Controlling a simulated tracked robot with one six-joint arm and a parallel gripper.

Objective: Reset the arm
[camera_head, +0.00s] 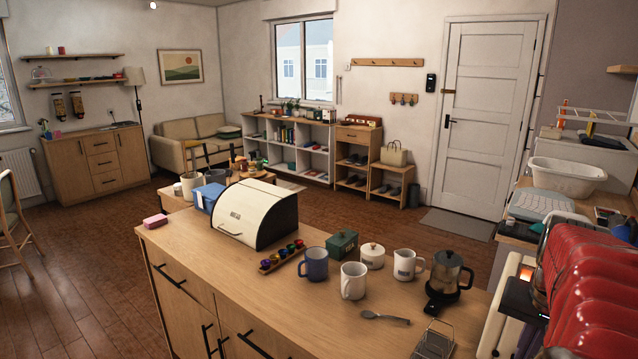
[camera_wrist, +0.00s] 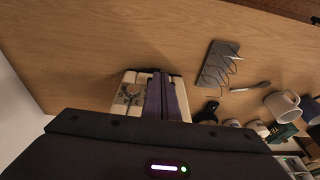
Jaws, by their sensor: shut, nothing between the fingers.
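The dark gripper body with a lit strip fills the bottom of that view.
A bread box (camera_head: 262,215) is farther back. Floor beyond is open.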

